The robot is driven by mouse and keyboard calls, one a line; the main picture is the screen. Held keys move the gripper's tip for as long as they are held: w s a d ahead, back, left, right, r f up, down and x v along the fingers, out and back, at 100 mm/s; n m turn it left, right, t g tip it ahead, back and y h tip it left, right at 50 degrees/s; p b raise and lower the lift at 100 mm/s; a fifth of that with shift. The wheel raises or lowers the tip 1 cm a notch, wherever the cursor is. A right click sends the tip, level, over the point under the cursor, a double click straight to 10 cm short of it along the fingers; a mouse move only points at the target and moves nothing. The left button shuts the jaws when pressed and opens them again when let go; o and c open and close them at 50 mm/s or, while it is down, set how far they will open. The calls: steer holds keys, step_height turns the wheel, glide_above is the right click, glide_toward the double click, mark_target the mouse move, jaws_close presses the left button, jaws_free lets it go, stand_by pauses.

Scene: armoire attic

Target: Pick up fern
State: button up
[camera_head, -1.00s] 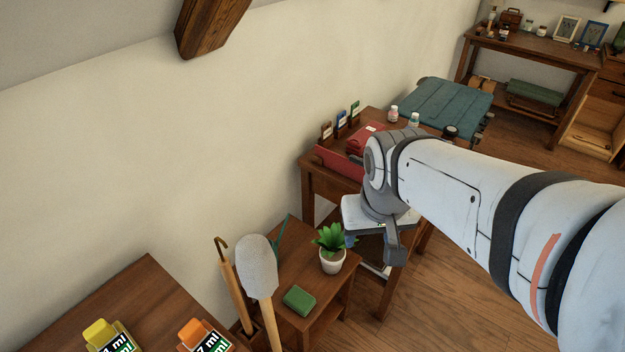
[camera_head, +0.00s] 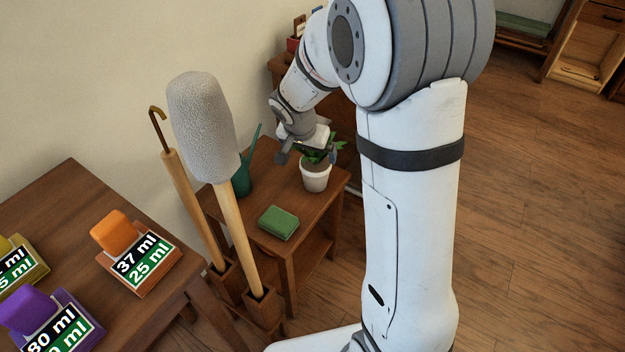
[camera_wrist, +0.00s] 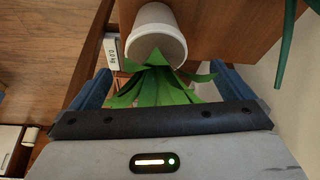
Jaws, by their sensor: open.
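The fern (camera_head: 314,155) is a small green leafy plant in a white pot (camera_head: 316,178) on a small wooden side table. My gripper (camera_head: 308,153) is at the plant's leaves, above the pot, and partly hides them in the head view. In the wrist view, the fern's leaves (camera_wrist: 165,88) lie between the two blue fingers of my gripper (camera_wrist: 162,88), which are spread wide apart. The white pot (camera_wrist: 156,38) shows just beyond the fingertips. I cannot tell whether any leaf touches a finger.
The side table (camera_head: 262,195) also bears a green sponge-like block (camera_head: 278,222) and a dark green watering can (camera_head: 243,180). Tall wooden-handled tools, one with a grey fluffy head (camera_head: 203,125), stand in front left. A brown table (camera_head: 70,205) holds labelled coloured items at left.

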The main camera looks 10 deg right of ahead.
mark_target(315, 162)
steer(key=x, duration=0.2)
steer(key=b+x, duration=0.1)
steer(key=x, duration=0.2)
steer(key=b+x, duration=0.1)
steer(key=x, duration=0.2)
steer(key=shift+d, duration=0.35)
steer(key=shift+s+r, duration=0.1)
steer(key=shift+c, duration=0.2)
steer(key=c, duration=1.3)
